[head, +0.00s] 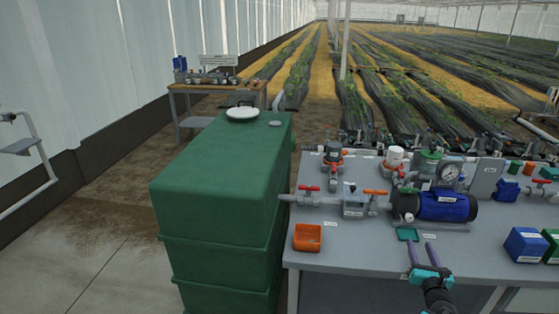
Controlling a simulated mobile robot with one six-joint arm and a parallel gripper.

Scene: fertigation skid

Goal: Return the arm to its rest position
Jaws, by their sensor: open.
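My gripper (421,249) shows at the lower right of the head view, reaching in from the bottom edge over the front of the grey bench (355,262). Its body is teal, and its two purple fingers stand apart, pointing away from me toward the back. Nothing shows between the fingers. My dark arm behind it runs out of the bottom of the picture. A small teal tray (407,234) lies just beyond the left fingertip; I cannot tell whether they touch.
A blue pump (445,206) with pipes and red- and orange-handled valves stands beyond my gripper. An orange bin (307,237) sits left, blue and green boxes (525,244) right. A tall green tank (215,190) stands left of the bench. The bench front is partly clear.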

